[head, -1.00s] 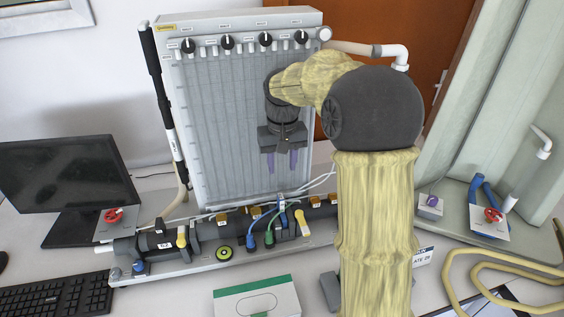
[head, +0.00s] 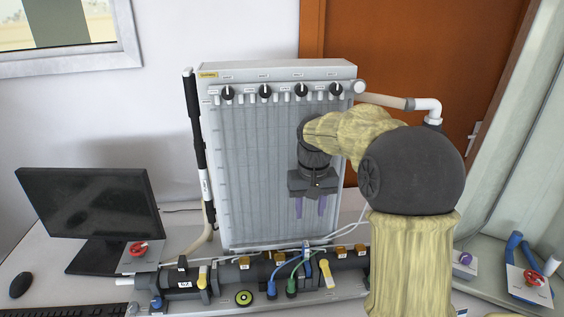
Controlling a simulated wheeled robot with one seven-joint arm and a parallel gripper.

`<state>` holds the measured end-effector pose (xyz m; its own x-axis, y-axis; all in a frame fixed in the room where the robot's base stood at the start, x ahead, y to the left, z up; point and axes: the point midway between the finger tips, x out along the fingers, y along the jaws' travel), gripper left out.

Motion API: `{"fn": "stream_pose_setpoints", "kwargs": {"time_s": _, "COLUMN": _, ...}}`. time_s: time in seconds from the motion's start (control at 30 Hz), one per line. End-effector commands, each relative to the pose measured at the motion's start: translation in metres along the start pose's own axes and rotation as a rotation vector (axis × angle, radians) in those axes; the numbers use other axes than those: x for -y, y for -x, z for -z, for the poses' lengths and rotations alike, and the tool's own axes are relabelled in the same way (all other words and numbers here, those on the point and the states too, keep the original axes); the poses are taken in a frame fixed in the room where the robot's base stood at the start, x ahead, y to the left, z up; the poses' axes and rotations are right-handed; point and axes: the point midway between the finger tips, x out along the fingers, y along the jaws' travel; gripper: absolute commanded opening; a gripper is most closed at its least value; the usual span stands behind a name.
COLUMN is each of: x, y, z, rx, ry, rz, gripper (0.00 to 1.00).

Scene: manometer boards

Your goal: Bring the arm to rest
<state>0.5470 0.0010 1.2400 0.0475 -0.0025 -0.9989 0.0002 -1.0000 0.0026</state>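My gripper (head: 311,208) hangs fingers down in front of the grey manometer board (head: 250,170). Its two purple fingers stand apart with a gap between them, and nothing shows between them. It is above the dark pipe with the coloured valves and hoses, clear of them in this view. My arm, in a yellowish cover with a dark round joint, bends over from the right and hides part of the board's right side and the pipe's right end.
The dark pipe (head: 231,276) carries a blue hose (head: 285,266), a green hose (head: 292,285) and a yellow-handled valve (head: 326,272). A monitor (head: 88,205) and a mouse (head: 20,285) are at left. A red valve (head: 534,278) is at right. An orange-brown door (head: 420,50) is behind.

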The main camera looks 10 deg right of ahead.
Motion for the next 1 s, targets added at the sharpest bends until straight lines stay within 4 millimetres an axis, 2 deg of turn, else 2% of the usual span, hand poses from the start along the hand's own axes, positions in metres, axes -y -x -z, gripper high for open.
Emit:
{"fn": "stream_pose_setpoints", "kwargs": {"time_s": 0.17, "x": 0.002, "y": -0.010, "z": -0.017, "rx": -0.014, "ry": 0.007, "rz": -0.003, "gripper": 0.40}}
{"fn": "stream_pose_setpoints", "kwargs": {"time_s": 0.27, "x": 0.003, "y": -0.022, "z": -0.037, "rx": -0.033, "ry": 0.012, "rz": -0.005, "gripper": 0.40}}
{"fn": "stream_pose_setpoints", "kwargs": {"time_s": 0.8, "x": 0.001, "y": -0.089, "z": -0.185, "rx": -0.167, "ry": 0.005, "rz": 0.001, "gripper": 0.40}}
{"fn": "stream_pose_setpoints", "kwargs": {"time_s": 0.9, "x": 0.000, "y": -0.095, "z": -0.200, "rx": -0.180, "ry": 0.001, "rz": 0.002, "gripper": 0.40}}
{"fn": "stream_pose_setpoints", "kwargs": {"time_s": 1.0, "x": -0.001, "y": -0.097, "z": -0.205, "rx": -0.185, "ry": 0.000, "rz": 0.003, "gripper": 0.40}}
